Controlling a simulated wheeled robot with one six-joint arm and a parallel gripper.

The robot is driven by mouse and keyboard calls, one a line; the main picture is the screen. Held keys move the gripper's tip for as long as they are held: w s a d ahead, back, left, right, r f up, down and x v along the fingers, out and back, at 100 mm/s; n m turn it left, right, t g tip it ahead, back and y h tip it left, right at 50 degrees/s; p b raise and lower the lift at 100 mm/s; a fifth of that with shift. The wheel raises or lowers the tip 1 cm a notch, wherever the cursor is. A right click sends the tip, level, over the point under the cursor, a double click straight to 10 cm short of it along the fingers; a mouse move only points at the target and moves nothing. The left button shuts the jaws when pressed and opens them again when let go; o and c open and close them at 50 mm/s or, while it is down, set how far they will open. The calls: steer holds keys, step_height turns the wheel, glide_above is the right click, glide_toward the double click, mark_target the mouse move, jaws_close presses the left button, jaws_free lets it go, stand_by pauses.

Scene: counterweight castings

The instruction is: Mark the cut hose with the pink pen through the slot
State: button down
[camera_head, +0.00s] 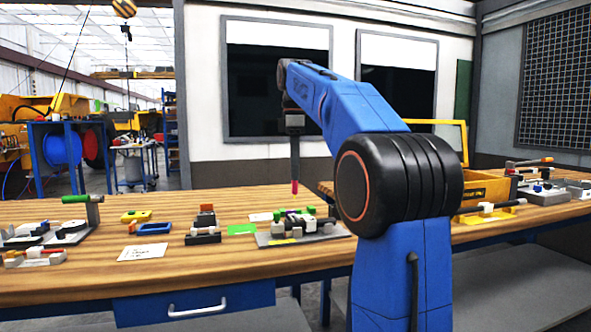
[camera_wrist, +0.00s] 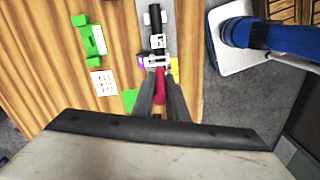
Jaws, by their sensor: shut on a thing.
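My gripper (camera_head: 295,158) points straight down above the workbench, shut on the pink pen (camera_head: 294,187). The pen's pink end shows below the fingers and is clear of the bench. In the wrist view the pink pen (camera_wrist: 161,86) lies between the dark fingers of my gripper (camera_wrist: 160,76). Beyond the fingertips is a grey fixture plate (camera_wrist: 141,10) with white blocks and a black hose (camera_wrist: 155,20) lying along it. The slot is too small to make out. In the head view the fixture plate (camera_head: 322,236) sits on the bench below and right of the pen.
The wooden workbench (camera_head: 100,268) holds several small fixtures, a white card (camera_head: 142,252), a blue-framed part (camera_head: 153,228) and a green sheet (camera_head: 242,229). A yellow case (camera_head: 487,190) stands open at right. A green-handled stand (camera_head: 92,208) rises at left.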

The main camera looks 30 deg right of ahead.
mark_target(295, 194)
steer(key=shift+f, duration=0.15)
steer(key=shift+f, duration=2.55)
steer(key=shift+f, duration=0.85)
stand_by(2.0)
steer(key=shift+r, duration=3.5)
